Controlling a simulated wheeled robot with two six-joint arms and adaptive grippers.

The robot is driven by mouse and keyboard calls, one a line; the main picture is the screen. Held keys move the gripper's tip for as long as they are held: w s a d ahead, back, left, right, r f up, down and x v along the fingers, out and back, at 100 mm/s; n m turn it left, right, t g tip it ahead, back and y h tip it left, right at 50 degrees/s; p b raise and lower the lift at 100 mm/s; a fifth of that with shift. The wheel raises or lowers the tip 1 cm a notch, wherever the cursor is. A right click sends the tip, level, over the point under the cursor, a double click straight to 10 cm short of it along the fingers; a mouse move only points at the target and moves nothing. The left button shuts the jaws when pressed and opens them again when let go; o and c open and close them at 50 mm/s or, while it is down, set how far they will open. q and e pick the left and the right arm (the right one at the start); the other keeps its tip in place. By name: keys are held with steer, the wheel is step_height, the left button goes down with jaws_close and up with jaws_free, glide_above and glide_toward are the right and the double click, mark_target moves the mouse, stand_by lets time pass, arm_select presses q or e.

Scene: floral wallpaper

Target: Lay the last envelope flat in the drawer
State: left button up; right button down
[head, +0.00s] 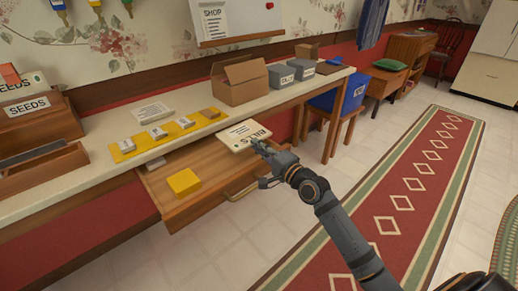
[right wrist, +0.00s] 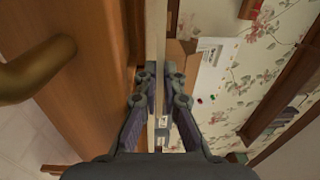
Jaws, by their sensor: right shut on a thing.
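The envelope is tilted and held above the right end of the open drawer (head: 215,190). In the right wrist view the envelope (right wrist: 155,55) shows edge-on as a thin pale strip between the fingertips (right wrist: 155,102). The drawer's back right is partly hidden under the worktop and the envelope. My left gripper is not in view.
On the worktop (head: 100,165) lie a white paper (head: 153,112) and a yellow strip (head: 124,147) bearing small items. An open cardboard box (head: 239,80) and grey boxes (head: 282,75) stand further right. The drawer's brass handle (right wrist: 35,70) is close to the gripper in the right wrist view.

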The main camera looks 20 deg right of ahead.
steer(key=shift+g, duration=0.7)
steer(key=f, duration=0.5)
steer(key=shift+s+a+f, duration=0.1)
steer(key=shift+s+f, duration=0.15)
steer(key=shift+s, duration=0.05)
steer(key=c, duration=1.4)
jaws_free()
steer(key=shift+t, duration=0.7)
steer(key=r, duration=1.5)
steer(key=shift+w+r, duration=0.25)
